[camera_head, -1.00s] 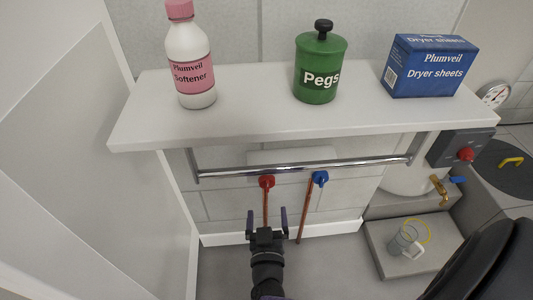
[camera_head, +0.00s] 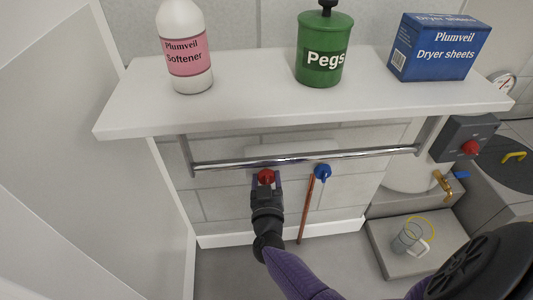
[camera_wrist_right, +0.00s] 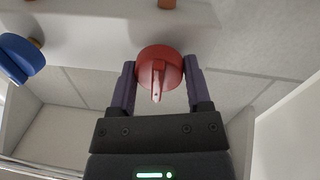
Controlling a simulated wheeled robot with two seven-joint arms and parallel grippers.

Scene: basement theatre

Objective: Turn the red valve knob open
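The red valve knob (camera_head: 266,176) is on the wall under the shelf, just below the metal rail. In the right wrist view the red knob (camera_wrist_right: 159,70) sits between the two fingers of my right gripper (camera_wrist_right: 160,80), its ridge pointing towards the palm. The fingers stand on both sides of it, very near or touching; I cannot tell whether they press on it. In the head view my right gripper (camera_head: 266,184) reaches up to the knob and hides the pipe below it. My left gripper is not in view.
A blue valve knob (camera_head: 322,172) is to the right, also in the wrist view (camera_wrist_right: 20,58). A chrome rail (camera_head: 300,159) runs just above the knobs. The white shelf (camera_head: 240,113) above bears a softener bottle (camera_head: 186,50), a green pegs tin (camera_head: 322,50) and a dryer sheets box (camera_head: 438,48).

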